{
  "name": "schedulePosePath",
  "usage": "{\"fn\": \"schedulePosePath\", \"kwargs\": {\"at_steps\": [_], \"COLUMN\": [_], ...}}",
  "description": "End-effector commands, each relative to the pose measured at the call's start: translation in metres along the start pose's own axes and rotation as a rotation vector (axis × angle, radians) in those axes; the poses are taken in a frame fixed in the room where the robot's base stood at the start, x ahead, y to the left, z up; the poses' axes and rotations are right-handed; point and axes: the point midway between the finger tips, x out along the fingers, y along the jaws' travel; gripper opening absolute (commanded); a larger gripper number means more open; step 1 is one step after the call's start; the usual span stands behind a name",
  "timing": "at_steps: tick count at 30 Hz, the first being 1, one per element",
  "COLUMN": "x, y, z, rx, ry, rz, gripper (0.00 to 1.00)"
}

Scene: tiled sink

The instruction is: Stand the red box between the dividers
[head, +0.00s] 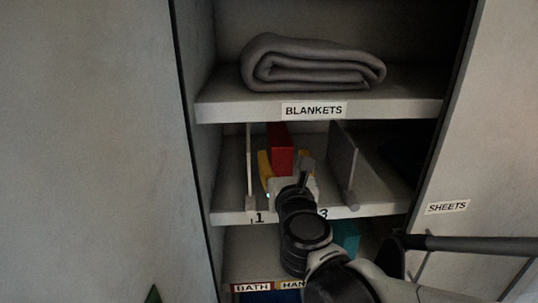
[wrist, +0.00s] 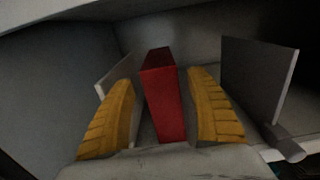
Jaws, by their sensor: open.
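The red box (head: 279,148) stands upright on the middle shelf, between a left divider (head: 249,165) and a right divider (head: 342,163). In the wrist view the red box (wrist: 164,95) is between my two yellow fingers, with a visible gap on the right and a narrower one on the left. The left divider (wrist: 115,73) and right divider (wrist: 258,82) show beyond the fingers. My gripper (wrist: 167,105) is open around the box; in the head view my gripper (head: 282,172) reaches into the compartment. The box's lower part is hidden there by my gripper.
A folded grey blanket (head: 312,63) lies on the shelf above, labelled BLANKETS. That shelf (head: 230,110) is a low ceiling over my gripper. A teal object (head: 347,236) is on the shelf below. A bar (head: 470,244) crosses the right door, near my arm.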

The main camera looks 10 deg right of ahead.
Motion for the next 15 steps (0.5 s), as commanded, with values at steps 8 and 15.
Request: {"fn": "schedulePosePath", "kwargs": {"at_steps": [8, 15], "x": [-0.024, -0.033], "y": [0.0, -0.044], "z": [0.0, -0.013], "rx": [0.0, 0.363], "ry": [0.0, 0.066], "rz": [0.0, -0.124], "gripper": [0.65, 0.65]}}
